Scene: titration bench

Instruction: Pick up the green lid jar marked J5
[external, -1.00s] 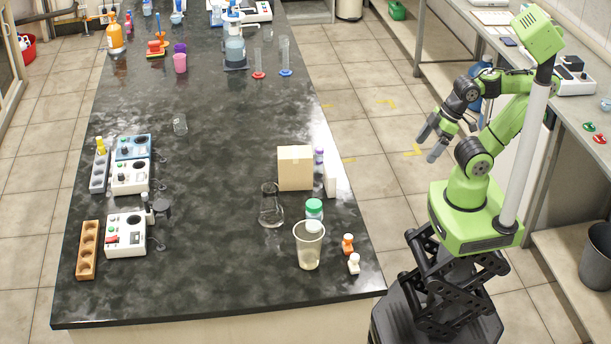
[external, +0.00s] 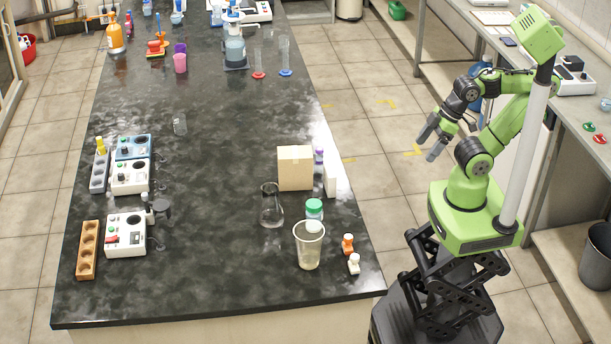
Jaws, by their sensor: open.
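A clear jar with a green lid (external: 314,206) stands upright near the right edge of the dark bench. Its lower part is partly hidden behind a clear beaker. Its marking is too small to read. My gripper (external: 433,138) is open and empty, off the bench to the right, above the floor. It is well apart from the green lid jar.
Close around the jar stand the beaker (external: 309,256), a glass flask (external: 271,212), a cardboard box (external: 295,168), a white block (external: 330,180), an orange-capped bottle (external: 347,244) and a white-capped one (external: 354,263). The bench middle (external: 215,200) is largely clear.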

